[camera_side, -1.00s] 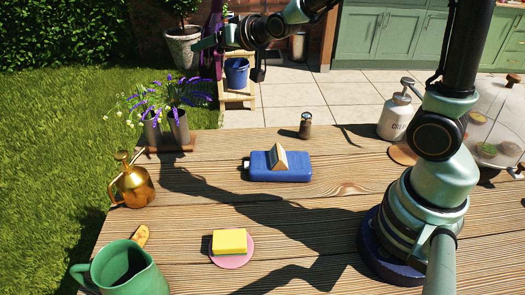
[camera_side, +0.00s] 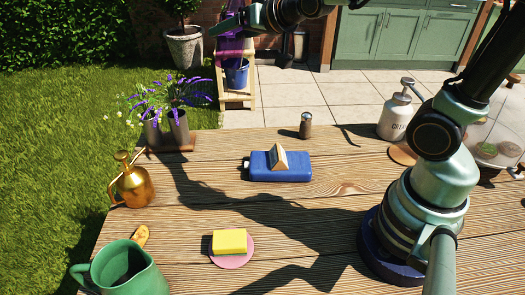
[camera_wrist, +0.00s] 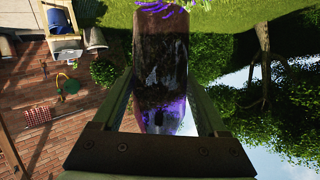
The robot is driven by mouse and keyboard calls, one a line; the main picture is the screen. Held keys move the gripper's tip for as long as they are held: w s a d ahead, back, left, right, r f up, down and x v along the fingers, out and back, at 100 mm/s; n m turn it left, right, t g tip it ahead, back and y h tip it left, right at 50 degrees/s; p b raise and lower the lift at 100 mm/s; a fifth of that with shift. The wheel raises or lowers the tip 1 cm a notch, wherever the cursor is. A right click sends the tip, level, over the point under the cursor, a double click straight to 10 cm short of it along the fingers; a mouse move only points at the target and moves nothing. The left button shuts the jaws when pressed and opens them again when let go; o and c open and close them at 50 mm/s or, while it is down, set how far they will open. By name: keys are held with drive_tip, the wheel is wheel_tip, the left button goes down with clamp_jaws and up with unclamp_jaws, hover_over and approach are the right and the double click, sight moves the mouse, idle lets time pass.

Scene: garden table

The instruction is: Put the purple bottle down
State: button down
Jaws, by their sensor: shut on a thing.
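The purple bottle (camera_wrist: 160,70) is between the two fingers of my gripper (camera_wrist: 163,95) in the wrist view. It looks dark and partly see-through, with bright purple at its near end. In the side view my gripper (camera_side: 232,22) is high at the top of the picture, shut on the bottle, well above the tabletop. Purple of the bottle (camera_side: 233,45) shows just below the gripper there, partly hidden by it. The wooden table (camera_side: 330,215) lies below.
A blue flask (camera_side: 262,174) with a small wooden wedge, a sponge (camera_side: 229,242) on a pink plate, a brass mister (camera_side: 134,186), a green jug (camera_side: 125,270), a shaker (camera_side: 305,126) and a white pump bottle (camera_side: 394,120) stand on the table. Bare wood lies between them.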

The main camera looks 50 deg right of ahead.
drive_tip(key=w+a+f, duration=0.1)
drive_tip(key=w+f, duration=0.5)
drive_tip(key=w, duration=0.1)
drive_tip(key=shift+w+a+f, duration=0.15)
drive_tip(key=shift+w, duration=0.15)
wheel_tip(320, 180, down, 20)
drive_tip(key=shift+r, duration=0.2)
idle(0.5)
drive_tip(key=shift+f, duration=0.1)
unclamp_jaws()
drive_tip(key=shift+f, duration=0.1)
